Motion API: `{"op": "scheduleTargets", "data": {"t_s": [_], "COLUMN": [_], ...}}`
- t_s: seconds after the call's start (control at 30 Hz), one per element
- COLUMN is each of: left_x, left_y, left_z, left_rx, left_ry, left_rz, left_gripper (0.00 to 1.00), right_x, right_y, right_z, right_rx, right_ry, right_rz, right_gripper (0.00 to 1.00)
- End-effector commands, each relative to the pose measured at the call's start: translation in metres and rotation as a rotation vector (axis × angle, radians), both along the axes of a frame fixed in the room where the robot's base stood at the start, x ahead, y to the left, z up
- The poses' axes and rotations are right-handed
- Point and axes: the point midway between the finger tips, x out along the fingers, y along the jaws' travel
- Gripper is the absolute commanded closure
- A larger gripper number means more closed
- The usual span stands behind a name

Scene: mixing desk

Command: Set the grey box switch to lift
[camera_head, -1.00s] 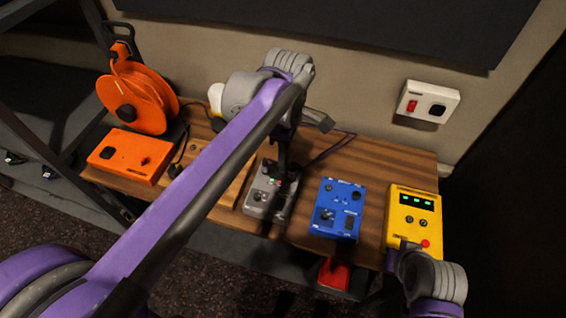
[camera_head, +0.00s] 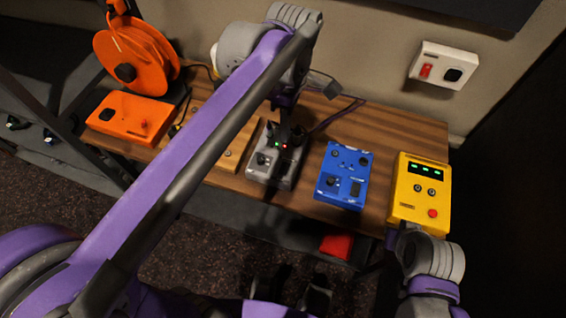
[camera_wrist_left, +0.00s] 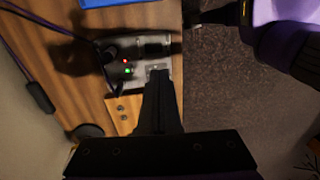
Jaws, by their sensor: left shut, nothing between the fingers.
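The grey box (camera_head: 284,181) sits near the front edge of the wooden bench, left of the blue box. A green and a red light glow on its top, beside dark controls. The box also shows in the left wrist view (camera_wrist_left: 155,62). My left gripper (camera_head: 285,134) is shut and empty, pointing down over the back part of the box. In the left wrist view its fingers (camera_wrist_left: 158,76) reach the box's top; I cannot tell whether they touch it. The switch's position is unclear. My right arm is at the lower right; its jaws are not clear.
The blue box (camera_head: 343,176) and yellow box (camera_head: 420,190) stand to the right on the bench. An orange box (camera_head: 131,120) and orange cable reel (camera_head: 137,55) are at the left. A white wall plate (camera_head: 443,65) is behind. A red object (camera_head: 336,246) is below the bench front.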

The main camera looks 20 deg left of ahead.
Motion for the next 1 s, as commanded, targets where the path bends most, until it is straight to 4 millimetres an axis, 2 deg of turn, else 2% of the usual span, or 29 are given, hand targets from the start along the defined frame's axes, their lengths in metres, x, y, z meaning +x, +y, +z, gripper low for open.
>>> {"op": "scheduleTargets", "data": {"t_s": [0.5, 0.7, 1.0], "left_x": [-0.013, -0.015, -0.016], "left_y": [0.001, 0.001, 0.001], "left_z": [-0.103, -0.123, -0.128], "left_rx": [0.0, 0.0, 0.0], "left_ry": [0.0, 0.0, 0.0], "left_rz": [0.0, 0.0, 0.0], "left_gripper": [1.0, 1.0, 1.0], "right_x": [-0.003, -0.003, -0.003], "right_y": [0.0, 0.0, 0.0], "right_z": [-0.008, -0.009, -0.009], "right_rx": [0.0, 0.0, 0.0], "right_ry": [0.005, 0.005, 0.006], "right_rz": [0.0, 0.0, 0.0], "right_gripper": [1.0, 1.0, 1.0]}}
